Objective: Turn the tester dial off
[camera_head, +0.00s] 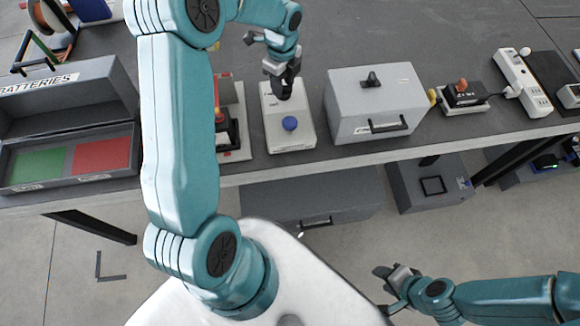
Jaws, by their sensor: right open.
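A white device (287,139) with a round blue knob (289,123) on its near part stands on the dark table; it appears to be the tester. My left gripper (283,88) is over the far part of this device, pointing down at it. A dark part shows at its fingertips; I cannot tell whether this is the dial or the fingers themselves, nor whether they are closed. The dial's setting is hidden. My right gripper (384,290) is open and empty, low in front of the table at the lower right, well away from the device.
A light grey box (370,90) with a black handle stands just right of the device. A red and black item (228,130) is to its left, partly behind my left arm. A grey batteries case (70,120) lies open at far left. A white power strip (523,80) lies at right.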

